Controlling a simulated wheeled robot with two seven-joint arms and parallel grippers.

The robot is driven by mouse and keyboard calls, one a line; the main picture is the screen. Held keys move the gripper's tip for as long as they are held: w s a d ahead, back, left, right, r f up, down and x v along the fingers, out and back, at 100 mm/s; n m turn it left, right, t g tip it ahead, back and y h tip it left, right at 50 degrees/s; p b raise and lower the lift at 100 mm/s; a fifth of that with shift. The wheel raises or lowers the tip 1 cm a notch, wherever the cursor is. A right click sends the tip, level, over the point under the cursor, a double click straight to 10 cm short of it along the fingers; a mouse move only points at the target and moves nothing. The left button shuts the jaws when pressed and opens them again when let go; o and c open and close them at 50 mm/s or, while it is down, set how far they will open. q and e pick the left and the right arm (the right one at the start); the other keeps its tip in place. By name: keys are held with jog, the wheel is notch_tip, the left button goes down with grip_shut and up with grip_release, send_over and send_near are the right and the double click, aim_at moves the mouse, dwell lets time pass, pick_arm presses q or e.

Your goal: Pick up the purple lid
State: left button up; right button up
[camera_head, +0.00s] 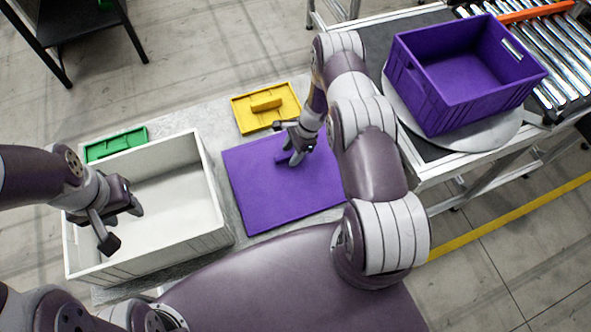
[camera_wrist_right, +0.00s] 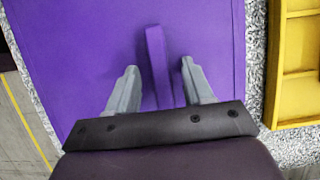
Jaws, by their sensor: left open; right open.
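The purple lid (camera_head: 270,201) lies flat on the grey table, right of the white crate. In the right wrist view the lid (camera_wrist_right: 80,60) fills most of the picture, and its raised purple handle (camera_wrist_right: 158,62) stands between my finger tips. My right gripper (camera_head: 294,156) is open over the lid's handle, with one finger on either side of it. It also shows in the right wrist view (camera_wrist_right: 160,80). I cannot tell whether the fingers touch the handle. My left gripper (camera_head: 122,222) is open and empty above the white crate.
The white crate (camera_head: 212,187) stands left of the lid. A yellow lid (camera_head: 266,107) lies just behind it, and a green lid (camera_head: 116,144) shows behind the crate. A purple crate (camera_head: 432,107) stands on a round plate (camera_head: 490,135) beside the roller conveyor (camera_head: 560,58).

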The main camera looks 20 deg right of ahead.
jog(key=shift+a+f, duration=0.1)
jog(key=shift+f, duration=0.05)
grip_shut()
